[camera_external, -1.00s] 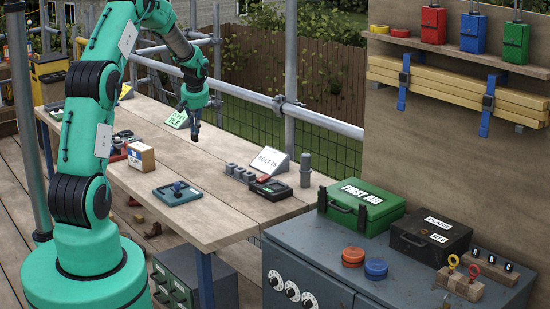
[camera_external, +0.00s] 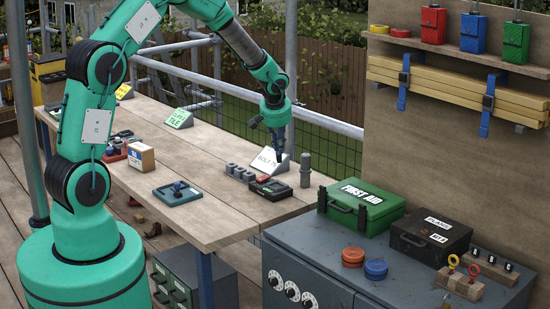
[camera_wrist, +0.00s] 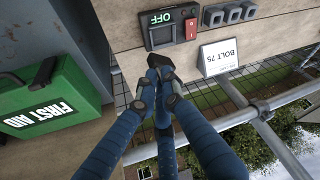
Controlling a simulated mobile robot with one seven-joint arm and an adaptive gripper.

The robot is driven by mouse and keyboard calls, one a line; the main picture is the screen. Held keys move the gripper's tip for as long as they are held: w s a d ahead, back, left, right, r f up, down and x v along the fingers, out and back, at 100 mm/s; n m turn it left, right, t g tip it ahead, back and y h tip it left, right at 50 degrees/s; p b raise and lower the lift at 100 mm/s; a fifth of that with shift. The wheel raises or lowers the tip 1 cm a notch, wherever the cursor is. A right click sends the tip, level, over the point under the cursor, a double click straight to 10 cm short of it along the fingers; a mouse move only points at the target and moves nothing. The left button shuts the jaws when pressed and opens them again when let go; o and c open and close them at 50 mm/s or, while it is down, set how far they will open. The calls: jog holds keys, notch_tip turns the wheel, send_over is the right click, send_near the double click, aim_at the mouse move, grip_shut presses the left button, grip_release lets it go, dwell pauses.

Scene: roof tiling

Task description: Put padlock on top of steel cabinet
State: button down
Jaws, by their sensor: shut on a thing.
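The steel cabinet (camera_external: 320,258) is grey, with round dials on its front, and stands at the lower right in the outside view. Its top carries several things. My gripper (camera_external: 279,153) is above the bench near the "BOLT 75" sign, left of the cabinet and apart from it. In the wrist view my gripper (camera_wrist: 160,72) has its blue fingers closed together at the tips on a small dark thing, which I take to be the padlock. The fingers hide most of it, so its shape is unclear.
A green first aid box (camera_external: 362,205), a black case (camera_external: 430,240), red and blue discs (camera_external: 375,268) and a wooden block with rings (camera_external: 460,284) stand on the cabinet. The cabinet's front left top is clear. A grey cylinder (camera_external: 305,170) stands near my gripper.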

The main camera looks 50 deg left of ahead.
jog(key=s+d+m+t+h+p, duration=0.1)
jog(key=s+d+m+p, duration=0.2)
jog(key=d, duration=1.5)
jog(key=s+d+m+h+p, duration=0.1)
jog(key=s+d+m+p, duration=0.3)
jog(key=d, duration=1.4)
jog(key=s+d+m+h+p, duration=0.2)
jog(key=s+d+m, duration=0.2)
jog(key=s+d, duration=1.85)
jog(key=s+x, duration=0.1)
jog(key=x, duration=0.7)
jog(key=shift+d+f, duration=0.15)
jog(key=shift+f, duration=0.15)
jog(key=w+d+f+p, duration=0.1)
jog(key=w+d+p, duration=0.5)
jog(key=w+d, duration=0.4)
jog(key=shift+w+f, duration=0.25)
jog(key=shift+w, duration=1)
